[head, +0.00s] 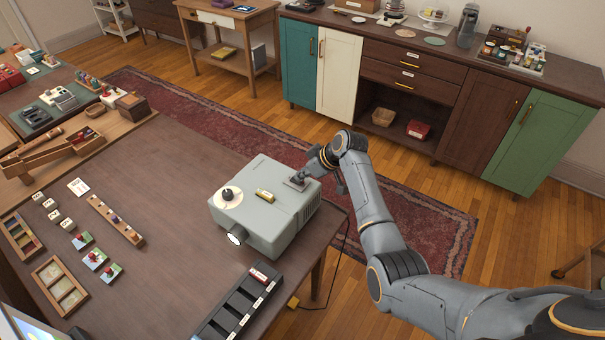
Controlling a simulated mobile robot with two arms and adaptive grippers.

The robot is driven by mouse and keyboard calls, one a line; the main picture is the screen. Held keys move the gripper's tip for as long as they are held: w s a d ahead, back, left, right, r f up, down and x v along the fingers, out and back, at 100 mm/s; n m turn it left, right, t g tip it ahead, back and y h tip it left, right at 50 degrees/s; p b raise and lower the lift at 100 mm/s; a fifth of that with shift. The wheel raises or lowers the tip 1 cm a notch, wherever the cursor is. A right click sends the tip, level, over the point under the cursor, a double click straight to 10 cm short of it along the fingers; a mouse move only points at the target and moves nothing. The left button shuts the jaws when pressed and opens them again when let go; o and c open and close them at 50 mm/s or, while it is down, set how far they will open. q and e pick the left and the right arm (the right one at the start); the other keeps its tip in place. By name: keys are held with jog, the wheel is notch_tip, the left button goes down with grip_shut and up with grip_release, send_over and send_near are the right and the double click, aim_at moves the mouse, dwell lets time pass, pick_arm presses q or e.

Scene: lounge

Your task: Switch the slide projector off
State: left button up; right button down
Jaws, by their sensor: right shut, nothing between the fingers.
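The slide projector (267,232) is a light grey box on the brown table, near its right edge. Its round lens points to the front left. A white dial with a black knob (227,194) sits on its top left, and a yellow label (265,196) is near the middle of the top. My right gripper (299,180) is shut and empty, with its tips at a small dark switch plate on the projector's top right. The gripper hides part of that plate, so I cannot tell the switch's position. My left gripper is not in view.
A dark slotted tray (236,312) lies in front of the projector. Wooden trays, small tiles and a peg strip (115,221) lie on the left. A cable hangs off the table's right edge. Cabinets (420,85) stand beyond the red rug.

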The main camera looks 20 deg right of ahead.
jog(key=shift+s+f, duration=0.1)
jog(key=shift+f, duration=0.35)
jog(key=shift+f, duration=0.1)
jog(key=shift+s+d+f+b, duration=0.1)
jog(key=shift+f+b, duration=0.25)
jog(key=shift+b, duration=0.05)
jog(key=shift+f+t+y+b, duration=0.1)
jog(key=shift+t+y+b, duration=0.2)
jog(key=shift+t, duration=0.1)
jog(key=shift+r+p, duration=1.05)
